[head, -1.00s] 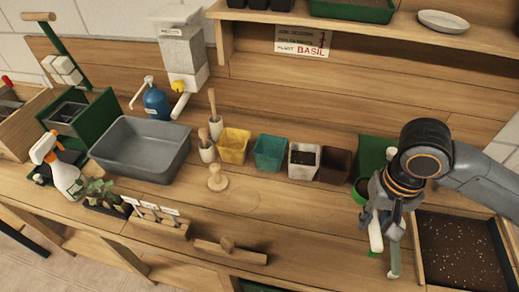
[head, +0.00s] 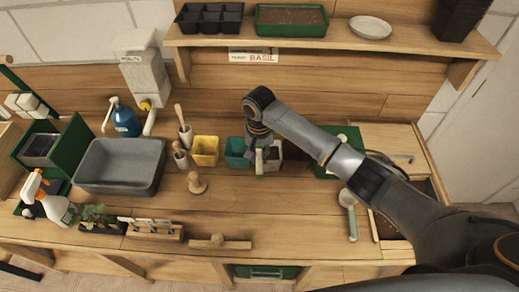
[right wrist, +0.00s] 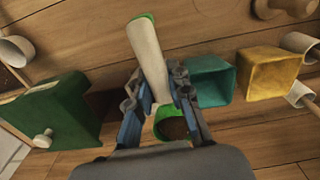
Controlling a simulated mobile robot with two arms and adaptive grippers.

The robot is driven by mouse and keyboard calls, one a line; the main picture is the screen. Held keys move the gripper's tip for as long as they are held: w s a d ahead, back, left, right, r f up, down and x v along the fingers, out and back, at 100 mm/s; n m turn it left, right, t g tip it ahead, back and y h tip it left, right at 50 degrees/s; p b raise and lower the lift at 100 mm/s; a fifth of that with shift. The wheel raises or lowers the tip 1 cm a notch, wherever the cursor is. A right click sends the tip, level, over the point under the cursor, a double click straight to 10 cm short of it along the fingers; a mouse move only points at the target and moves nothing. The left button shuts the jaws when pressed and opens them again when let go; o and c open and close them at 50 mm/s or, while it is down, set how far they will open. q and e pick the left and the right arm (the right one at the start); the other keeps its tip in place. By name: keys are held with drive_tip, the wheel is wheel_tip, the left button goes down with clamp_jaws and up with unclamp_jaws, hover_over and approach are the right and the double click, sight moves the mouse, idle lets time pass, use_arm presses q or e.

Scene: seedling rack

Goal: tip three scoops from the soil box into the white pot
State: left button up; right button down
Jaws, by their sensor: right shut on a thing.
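The white pot (head: 277,154) stands in the row of pots, partly hidden by my right gripper in the head view. My right gripper (head: 262,160) is over the white pot and shut on the pale handle (right wrist: 149,58) of a green scoop. The scoop's green cup (right wrist: 160,126) shows between the fingers in the right wrist view, with dark soil in it. I cannot tell how far the cup is tilted. The soil box (head: 387,229) at the right is largely hidden behind my arm. My left gripper is not in view.
A teal pot (right wrist: 208,82) and a yellow pot (right wrist: 268,75) stand beside the white pot. A trowel (head: 351,214) lies on the bench near the soil box. A grey basin (head: 119,184) and wooden tools are left. The front middle of the bench is mostly clear.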

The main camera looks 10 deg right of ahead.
drive_tip(key=shift+w+d+f+y+b, duration=0.1)
drive_tip(key=shift+d+f+y+b, duration=0.15)
drive_tip(key=shift+f+y+b, duration=0.6)
drive_tip(key=y+b, duration=0.2)
drive_tip(key=b, duration=0.2)
drive_tip(key=r+y+b, duration=0.1)
drive_tip(key=y+b, duration=0.2)
drive_tip(key=b, duration=0.1)
drive_tip(key=shift+r+m+b, duration=0.15)
drive_tip(key=shift+m+b, duration=0.15)
drive_tip(key=y, duration=0.1)
drive_tip(key=r+y, duration=0.1)
drive_tip(key=y, duration=0.1)
drive_tip(key=shift+w+d+m+t, duration=0.1)
drive_tip(key=shift+d+m+t, duration=0.2)
drive_tip(key=y+b, duration=0.1)
drive_tip(key=d+m+t+y, duration=0.1)
drive_tip(key=y, duration=0.1)
drive_tip(key=r+y+b, duration=0.1)
drive_tip(key=y, duration=0.1)
drive_tip(key=shift+w+d+r+m+t+b, duration=0.1)
drive_tip(key=shift+w+d+m+t+b, duration=0.05)
drive_tip(key=shift+w+m+t+b, duration=0.2)
drive_tip(key=shift+s, duration=0.1)
